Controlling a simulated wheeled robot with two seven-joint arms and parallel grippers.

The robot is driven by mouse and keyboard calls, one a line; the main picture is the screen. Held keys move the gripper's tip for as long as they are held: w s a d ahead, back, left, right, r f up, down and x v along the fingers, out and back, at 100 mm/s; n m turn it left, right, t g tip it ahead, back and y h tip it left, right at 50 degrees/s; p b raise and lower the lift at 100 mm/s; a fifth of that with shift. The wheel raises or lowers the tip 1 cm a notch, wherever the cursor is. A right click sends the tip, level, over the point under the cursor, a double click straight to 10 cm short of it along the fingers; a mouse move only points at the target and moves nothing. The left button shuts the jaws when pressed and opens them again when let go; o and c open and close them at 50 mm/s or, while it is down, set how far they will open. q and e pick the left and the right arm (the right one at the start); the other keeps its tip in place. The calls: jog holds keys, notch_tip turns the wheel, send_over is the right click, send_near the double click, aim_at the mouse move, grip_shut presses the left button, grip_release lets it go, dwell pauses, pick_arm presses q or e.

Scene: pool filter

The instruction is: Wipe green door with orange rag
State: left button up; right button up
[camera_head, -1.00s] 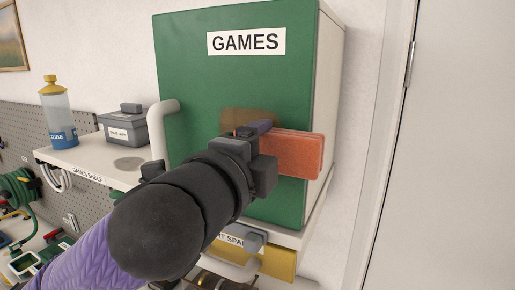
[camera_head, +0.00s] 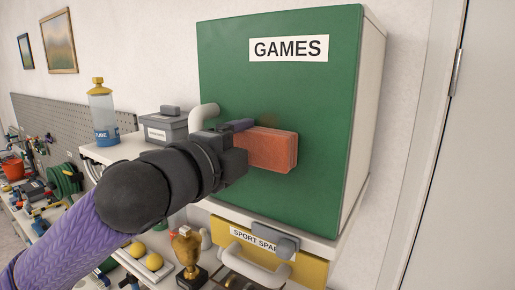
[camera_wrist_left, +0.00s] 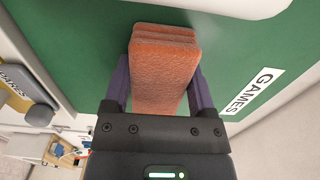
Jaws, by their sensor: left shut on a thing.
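The green door (camera_head: 290,90) of a cabinet marked GAMES fills the middle of the head view. My left gripper (camera_head: 245,142) is shut on the orange rag (camera_head: 268,150), a thick folded block, in front of the door's middle. In the left wrist view the rag (camera_wrist_left: 165,65) sits between both fingers, with the green door (camera_wrist_left: 85,45) behind it. I cannot tell whether the rag touches the door. My right gripper is not in view.
A white curved handle (camera_head: 203,116) sticks out at the door's left edge. Left of it are a grey box (camera_head: 165,128) and a blue-labelled bottle (camera_head: 103,115) on a shelf. Below are a yellow drawer (camera_head: 312,268) and a gold trophy (camera_head: 187,250). A white door stands at the right.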

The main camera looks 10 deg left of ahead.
aim_at(309, 141)
pick_arm(q)
jog(key=shift+w+a, duration=0.25)
jog(key=shift+a, duration=0.45)
jog(key=shift+d+r, duration=0.1)
jog(key=shift+r, duration=0.7)
jog(key=shift+s+d, duration=0.6)
jog(key=shift+d, duration=1)
jog(key=shift+s+d, duration=0.55)
jog(key=shift+d, duration=1)
jog(key=shift+s+d, duration=0.6)
jog(key=shift+d, duration=1)
jog(key=v, duration=0.5)
jog(key=shift+f+b, duration=0.1)
jog(key=shift+b, duration=0.3)
jog(key=shift+b+v, duration=1.45)
jog(key=shift+b, duration=0.7)
